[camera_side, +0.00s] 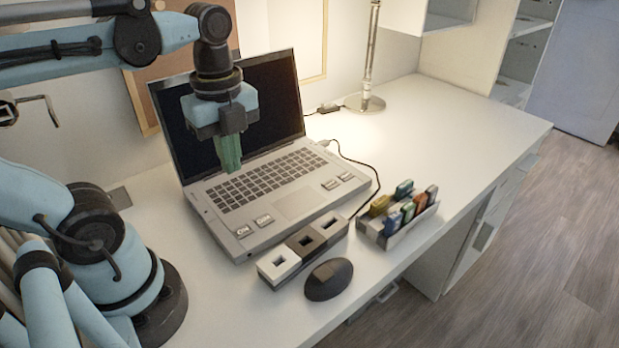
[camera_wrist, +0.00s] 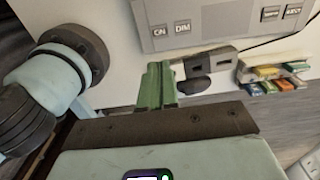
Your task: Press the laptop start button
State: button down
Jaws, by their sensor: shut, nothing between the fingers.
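The open laptop (camera_side: 268,183) stands on the white desk, with its dark screen tilted back. Its ON button (camera_side: 243,231) is at the left front corner of the palm rest, beside the DIM button (camera_side: 264,220). The wrist view shows the ON button (camera_wrist: 158,31) and the DIM button (camera_wrist: 183,27) at the top, beyond the fingers. My gripper (camera_side: 231,168) is shut and empty, its green fingers pointing down over the left part of the keyboard, apparently above it. My gripper (camera_wrist: 157,68) also shows in the wrist view, and it covers part of the screen in the side view.
A block with square openings (camera_side: 303,246) and a dark mouse (camera_side: 329,279) lie in front of the laptop. A tray (camera_side: 400,231) of several coloured items is to the right, near the desk edge. A lamp base (camera_side: 365,103) stands behind, and a cable runs along the laptop's right side.

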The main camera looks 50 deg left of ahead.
aim_at(244, 231)
jog(key=shift+f, duration=0.15)
jog(key=shift+f, duration=6.85)
jog(key=shift+f, duration=0.85)
jog(key=shift+w, duration=0.1)
notch_tip(244, 231, up, 9)
jog(key=shift+w+g, duration=0.3)
jog(key=shift+g, duration=0.1)
